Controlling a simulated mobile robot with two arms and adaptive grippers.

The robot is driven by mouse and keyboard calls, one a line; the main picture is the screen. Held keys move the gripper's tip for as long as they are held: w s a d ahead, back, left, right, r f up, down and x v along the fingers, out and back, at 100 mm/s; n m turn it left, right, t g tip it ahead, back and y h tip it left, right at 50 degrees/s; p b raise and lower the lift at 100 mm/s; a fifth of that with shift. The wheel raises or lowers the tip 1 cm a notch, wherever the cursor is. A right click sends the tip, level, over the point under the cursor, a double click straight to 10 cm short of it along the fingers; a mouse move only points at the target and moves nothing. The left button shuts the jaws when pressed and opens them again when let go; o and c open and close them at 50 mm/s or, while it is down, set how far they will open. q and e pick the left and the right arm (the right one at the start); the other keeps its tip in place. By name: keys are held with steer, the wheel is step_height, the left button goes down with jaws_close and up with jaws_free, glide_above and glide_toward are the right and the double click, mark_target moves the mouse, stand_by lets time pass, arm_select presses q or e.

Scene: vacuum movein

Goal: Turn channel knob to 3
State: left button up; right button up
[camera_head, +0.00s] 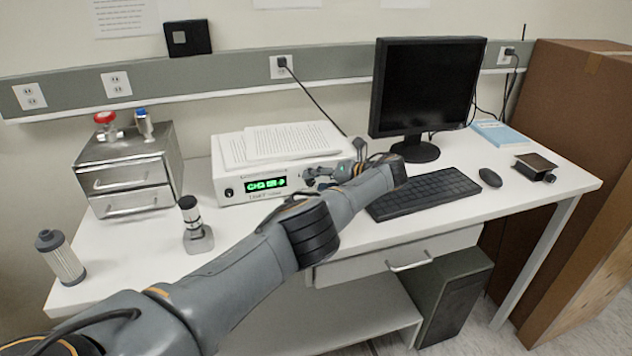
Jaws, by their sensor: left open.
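The white controller box (290,140) stands on the bench with a lit green display (265,184) on its front. A small dark knob or button (229,192) shows at the left of its front. My left arm reaches across the bench from the lower left. My left gripper (312,178) is open at the right part of the box's front, beside the display. The fingers are small in view and cover that part of the panel, so I cannot tell whether they touch a knob. The channel knob and its setting cannot be made out. My right gripper is out of view.
Printed sheets (285,142) lie on the box. A metal drawer unit (128,170), a small cylinder fitting (192,224) and a filter (60,258) stand left. A monitor (428,88), keyboard (424,193) and mouse (490,178) are right. Large brown boxes (575,110) stand beyond the bench.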

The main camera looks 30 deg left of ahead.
arm_select(q)
steer(key=v, duration=1.1)
